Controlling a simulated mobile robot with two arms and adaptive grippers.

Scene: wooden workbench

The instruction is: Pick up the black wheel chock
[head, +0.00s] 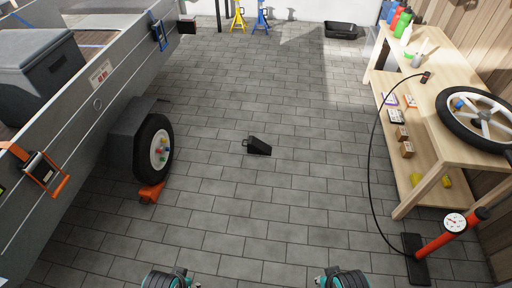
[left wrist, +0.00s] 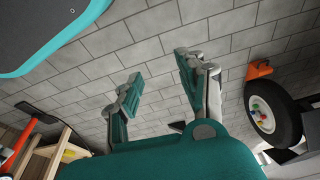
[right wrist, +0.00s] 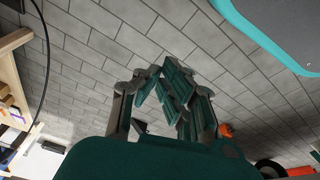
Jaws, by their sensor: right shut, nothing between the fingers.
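The black wheel chock (head: 259,147) lies on the grey paved floor, near the middle of the head view, with a small handle loop at its left end. It stands apart from both grippers. A dark piece that looks like it shows partly hidden behind the fingers in the left wrist view (left wrist: 177,126) and the right wrist view (right wrist: 140,127). My left gripper (left wrist: 157,84) is open and empty, its green-padded fingers well apart. My right gripper (right wrist: 167,88) is shut and empty, its fingers close together. In the head view only my wrists show at the bottom edge.
A grey trailer with a wheel (head: 154,149) stands at left, an orange chock (head: 151,192) by its tyre. A wooden workbench (head: 433,133) stands at right, with a red floor pump (head: 437,241) and its black hose before it. The floor around the black chock is clear.

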